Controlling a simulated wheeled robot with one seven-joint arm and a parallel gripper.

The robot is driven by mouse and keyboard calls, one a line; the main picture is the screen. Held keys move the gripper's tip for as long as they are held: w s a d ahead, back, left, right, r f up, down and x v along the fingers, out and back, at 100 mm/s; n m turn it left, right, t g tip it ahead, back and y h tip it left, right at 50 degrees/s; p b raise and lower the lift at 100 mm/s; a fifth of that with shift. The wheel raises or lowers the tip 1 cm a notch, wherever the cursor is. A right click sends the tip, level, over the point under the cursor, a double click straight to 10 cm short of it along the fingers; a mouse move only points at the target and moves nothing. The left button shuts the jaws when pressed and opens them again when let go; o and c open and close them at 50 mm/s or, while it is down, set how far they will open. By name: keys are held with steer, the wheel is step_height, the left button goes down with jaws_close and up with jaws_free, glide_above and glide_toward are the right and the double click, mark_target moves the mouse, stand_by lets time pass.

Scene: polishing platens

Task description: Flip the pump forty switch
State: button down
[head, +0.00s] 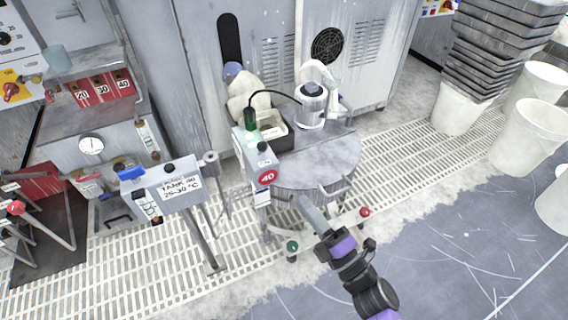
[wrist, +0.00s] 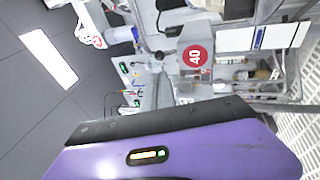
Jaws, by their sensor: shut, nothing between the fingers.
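A grey box with a round red 40 label (head: 267,177) stands at the front left of a round platen table. A black knob (head: 265,147) sits on its top, above a small white tag too small to read surely. In the wrist view my purple and black hand fills the bottom.
The round grey table (head: 325,165) carries a black tray (head: 270,134) and a white canister (head: 311,105). White buckets (head: 525,135) stand right; open floor lies front right.

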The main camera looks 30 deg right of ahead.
mark_target(265, 149)
stand_by(0.4)
steer(key=b+x, duration=0.2)
steer(key=x, duration=1.2)
steer(key=shift+r+p, duration=0.25)
steer(key=shift+p, duration=0.05)
